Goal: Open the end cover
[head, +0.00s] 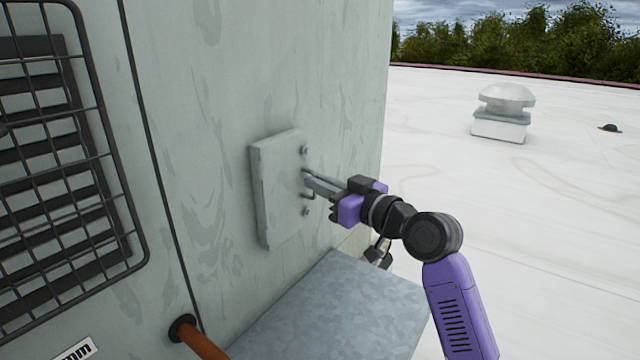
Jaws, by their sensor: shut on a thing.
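The end cover (275,195) is a pale grey rectangular plate on the wall of the cooler. It looks slightly proud of the wall, and I cannot tell whether it is ajar. A small dark handle (306,196) sits on its right side, between round fasteners near the upper and lower right corners. My gripper (312,186), with grey fingers and a purple and black body, reaches in from the right. Its fingers are shut on the handle and partly hide it.
A galvanised metal ledge (335,315) lies below the cover and my gripper. A black wire guard (65,170) over dark louvres is at the left. A copper-coloured pipe (205,342) comes out at the bottom. The white roof (540,200) is open at the right, with a vent (502,112) farther off.

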